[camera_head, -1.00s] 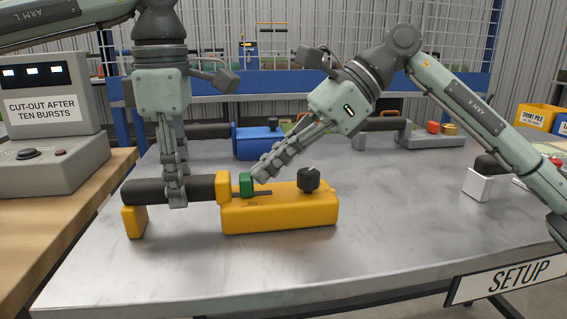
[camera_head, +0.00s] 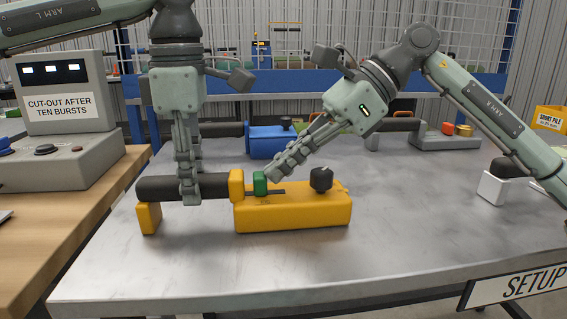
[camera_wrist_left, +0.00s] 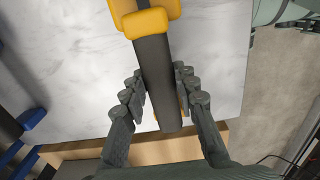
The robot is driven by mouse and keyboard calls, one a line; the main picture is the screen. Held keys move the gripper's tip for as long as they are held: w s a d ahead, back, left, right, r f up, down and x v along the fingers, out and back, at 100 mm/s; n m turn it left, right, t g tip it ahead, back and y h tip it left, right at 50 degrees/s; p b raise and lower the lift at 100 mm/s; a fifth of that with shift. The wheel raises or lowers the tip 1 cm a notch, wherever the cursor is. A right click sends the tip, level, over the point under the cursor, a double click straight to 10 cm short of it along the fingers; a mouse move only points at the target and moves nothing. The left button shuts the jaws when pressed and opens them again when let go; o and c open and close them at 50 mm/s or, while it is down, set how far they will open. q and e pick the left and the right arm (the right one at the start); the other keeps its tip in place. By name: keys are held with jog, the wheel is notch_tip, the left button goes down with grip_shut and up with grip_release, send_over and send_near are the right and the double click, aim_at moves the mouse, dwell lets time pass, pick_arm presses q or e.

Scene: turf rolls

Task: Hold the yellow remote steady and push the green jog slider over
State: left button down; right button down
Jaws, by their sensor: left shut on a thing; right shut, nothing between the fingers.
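The yellow remote (camera_head: 293,210) lies on the metal table with its dark handle (camera_head: 215,188) pointing left. The green jog slider (camera_head: 260,184) stands at the left end of a slot in its top, close to the yellow collar (camera_head: 237,185). My left gripper (camera_head: 188,200) is shut on the dark handle from above; the left wrist view shows the handle (camera_wrist_left: 155,75) between its fingers. My right gripper (camera_head: 271,175) is shut and empty, its tips just right of the slider. Whether they touch it I cannot tell.
A black knob (camera_head: 321,179) stands on the remote right of the slot. Behind are a blue remote (camera_head: 268,142) and a grey one (camera_head: 440,138). A white block (camera_head: 491,188) is at the right. The table front is clear.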

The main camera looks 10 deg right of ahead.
pick_arm(q)
jog(key=shift+s+f, duration=0.1)
jog(key=shift+f, duration=0.15)
dwell(0.5)
pick_arm(e)
jog(key=v, duration=1)
pick_arm(q)
jog(key=c, duration=1.2)
grip_release()
jog(key=shift+o, duration=0.5)
jog(key=shift+r, duration=0.15)
